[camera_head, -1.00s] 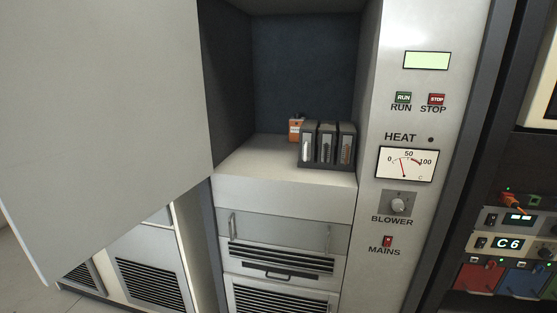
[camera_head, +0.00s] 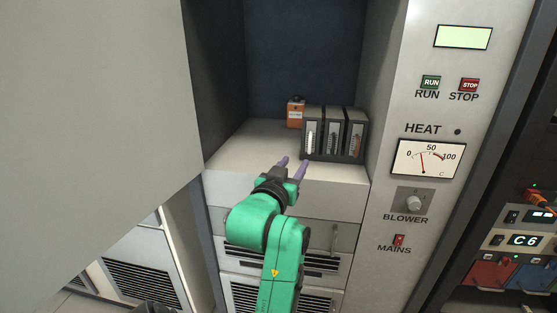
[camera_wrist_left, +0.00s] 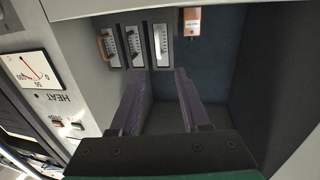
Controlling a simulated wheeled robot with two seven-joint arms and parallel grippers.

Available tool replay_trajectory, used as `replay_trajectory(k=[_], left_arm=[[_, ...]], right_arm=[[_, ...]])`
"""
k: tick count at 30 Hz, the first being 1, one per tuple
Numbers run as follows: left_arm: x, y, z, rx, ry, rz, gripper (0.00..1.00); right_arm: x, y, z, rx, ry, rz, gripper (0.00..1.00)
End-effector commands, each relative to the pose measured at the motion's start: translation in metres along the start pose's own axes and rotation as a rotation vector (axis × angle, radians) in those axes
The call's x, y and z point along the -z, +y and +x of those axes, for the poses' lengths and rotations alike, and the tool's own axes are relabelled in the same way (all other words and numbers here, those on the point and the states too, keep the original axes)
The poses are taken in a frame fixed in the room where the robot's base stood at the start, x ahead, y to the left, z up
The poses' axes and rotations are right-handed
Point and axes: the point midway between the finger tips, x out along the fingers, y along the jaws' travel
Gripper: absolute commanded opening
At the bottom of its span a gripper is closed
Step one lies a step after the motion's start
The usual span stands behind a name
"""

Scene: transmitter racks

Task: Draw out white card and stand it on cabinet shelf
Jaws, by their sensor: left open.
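The white card (camera_head: 311,137) sits in the leftmost slot of a dark three-slot rack (camera_head: 332,158) on the cabinet shelf (camera_head: 240,150). Its pale front faces me. In the left wrist view, which is turned over, the white card (camera_wrist_left: 161,40) is the rightmost of the three. My left gripper (camera_head: 293,163) is open and empty, at the shelf's front edge, short of the rack and a little left of the white card in the head view. In the wrist view its fingertips (camera_wrist_left: 161,72) lie either side of the line to that card. My right gripper is not seen.
An orange box (camera_head: 295,113) stands behind and left of the rack. The shelf left of the rack is clear. A large pale open door (camera_head: 90,90) fills the left side. The control panel with the HEAT meter (camera_head: 428,160) borders the opening on the right.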

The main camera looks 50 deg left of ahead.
Motion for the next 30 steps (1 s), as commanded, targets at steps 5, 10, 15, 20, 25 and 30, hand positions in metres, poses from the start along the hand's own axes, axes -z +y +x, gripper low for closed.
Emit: replay_trajectory(k=[5, 10, 15, 20, 25, 30], left_arm=[[0.004, -0.001, 0.017, 0.002, 0.002, 0.000, 0.47], [0.005, -0.001, 0.058, 0.002, 0.002, -0.001, 0.47], [0.005, -0.001, 0.100, 0.001, 0.001, -0.001, 0.47], [0.004, 0.000, 0.131, 0.000, 0.002, -0.001, 0.47], [0.002, -0.001, 0.144, 0.001, 0.002, -0.001, 0.47], [0.001, -0.001, 0.144, 0.001, 0.002, -0.001, 0.47]], right_arm=[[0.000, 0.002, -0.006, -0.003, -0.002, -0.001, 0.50], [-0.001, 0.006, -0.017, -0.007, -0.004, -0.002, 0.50], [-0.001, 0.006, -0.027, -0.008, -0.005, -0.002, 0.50], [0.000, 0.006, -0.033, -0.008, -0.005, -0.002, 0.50], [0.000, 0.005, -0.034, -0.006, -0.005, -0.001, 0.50], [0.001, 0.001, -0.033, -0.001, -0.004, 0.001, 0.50]])
